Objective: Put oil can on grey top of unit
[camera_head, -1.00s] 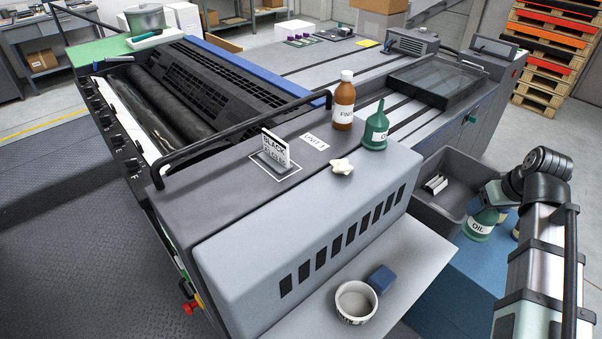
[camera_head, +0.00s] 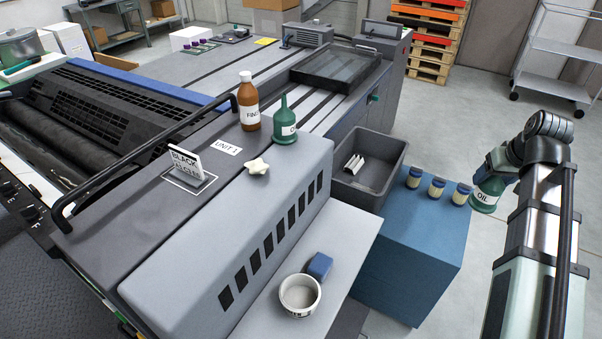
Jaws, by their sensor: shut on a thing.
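My gripper (camera_head: 490,172) is at the right, shut on a green oil can (camera_head: 486,196) with a white label reading OIL. The can hangs roughly upright, right of the blue cabinet; the gripper covers its upper part. The unit's grey top (camera_head: 215,180) is to the left, well apart from the gripper. A second green spouted can (camera_head: 284,130) stands on it near the back; its label is partly turned away. Beside that can stands a brown bottle (camera_head: 249,105).
A white star-shaped knob (camera_head: 257,166), a UNIT label (camera_head: 229,147) and a BLACK card stand (camera_head: 186,162) occupy the grey top. A grey bin (camera_head: 385,185) and several jars on the blue cabinet (camera_head: 415,240) lie between. A white bowl (camera_head: 300,295) and blue block (camera_head: 319,265) sit on the lower shelf.

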